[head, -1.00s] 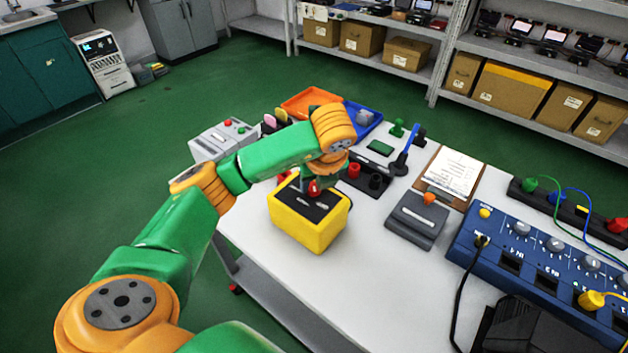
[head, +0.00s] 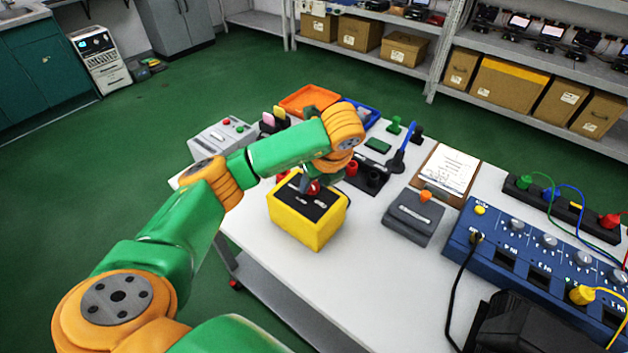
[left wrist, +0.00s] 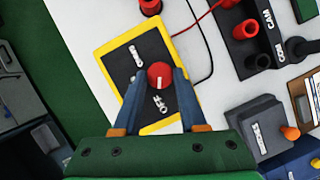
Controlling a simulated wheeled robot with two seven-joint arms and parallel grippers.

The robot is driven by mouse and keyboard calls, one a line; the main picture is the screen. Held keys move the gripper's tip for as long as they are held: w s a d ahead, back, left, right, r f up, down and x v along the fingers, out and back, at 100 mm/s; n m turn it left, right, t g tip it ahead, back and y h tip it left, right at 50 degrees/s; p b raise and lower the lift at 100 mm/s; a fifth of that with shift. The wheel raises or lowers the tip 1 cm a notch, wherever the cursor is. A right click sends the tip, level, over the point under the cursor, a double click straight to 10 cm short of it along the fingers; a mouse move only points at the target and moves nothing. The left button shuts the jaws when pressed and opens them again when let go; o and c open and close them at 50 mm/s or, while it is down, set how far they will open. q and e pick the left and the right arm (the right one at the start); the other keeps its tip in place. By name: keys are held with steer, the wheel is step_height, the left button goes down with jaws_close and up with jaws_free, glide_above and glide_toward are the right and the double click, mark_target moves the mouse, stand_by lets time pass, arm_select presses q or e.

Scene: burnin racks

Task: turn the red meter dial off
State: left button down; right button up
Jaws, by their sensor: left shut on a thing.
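The yellow meter (head: 309,230) with a black face stands near the left edge of the white table. Its red dial (head: 312,188) is partly hidden by my gripper in the head view. In the left wrist view the red dial (left wrist: 160,75) shows a white pointer line, with white lettering on the face above and below it. My left gripper (left wrist: 160,80) is shut on the red dial, one finger on each side. In the head view my left gripper (head: 308,180) comes down onto the meter from above. My right gripper is not seen.
A dark grey box with an orange knob (head: 412,218), a clipboard (head: 447,170) and a blue panel (head: 530,262) lie to the right. Black sockets and a red lead (left wrist: 205,15) are near the meter. An orange tray (head: 308,99) is behind. White table shows in front of the grey box.

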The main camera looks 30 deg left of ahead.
mark_target(320, 202)
arm_select(q)
steer(key=shift+c, duration=2.3)
jaws_free()
steer(key=p+v, duration=0.3)
steer(key=v, duration=0.3)
steer(key=shift+r, duration=0.35)
steer(key=shift+s+d+r, duration=0.1)
steer(key=shift+d+r, duration=0.05)
steer(key=shift+d, duration=0.05)
